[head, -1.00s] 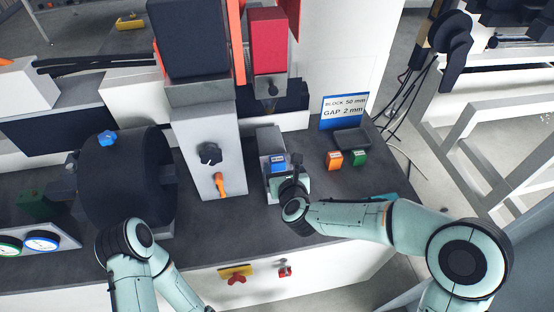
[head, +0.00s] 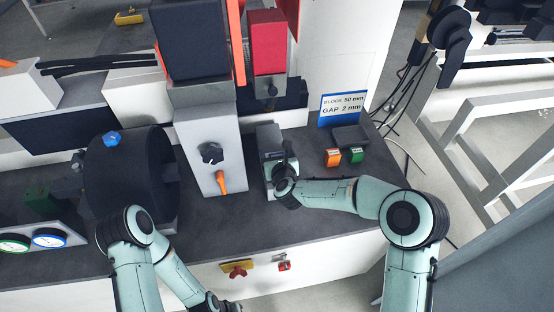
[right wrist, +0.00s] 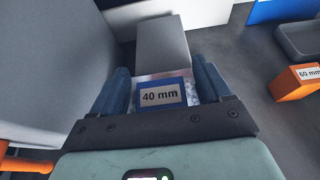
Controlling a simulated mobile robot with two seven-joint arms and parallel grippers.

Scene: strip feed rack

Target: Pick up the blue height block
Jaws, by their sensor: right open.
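The blue height block (right wrist: 173,92), with a "40 mm" label, shows in the right wrist view in front of a grey upright piece (right wrist: 163,45). My right gripper (right wrist: 162,76) is open, with one dark blue finger on each side of the block. I cannot tell whether the fingers touch it. In the head view my right gripper (head: 279,162) is over the block's place and hides the block. My left arm (head: 135,235) is at the lower left of the head view, and its gripper fingers are not visible.
An orange "60 mm" block (head: 333,157) and a green block (head: 356,155) stand to the right, in front of a dark tray (head: 351,137). A grey housing with a black knob (head: 211,153) and an orange lever (head: 221,181) stands close on the left. The bench front right is clear.

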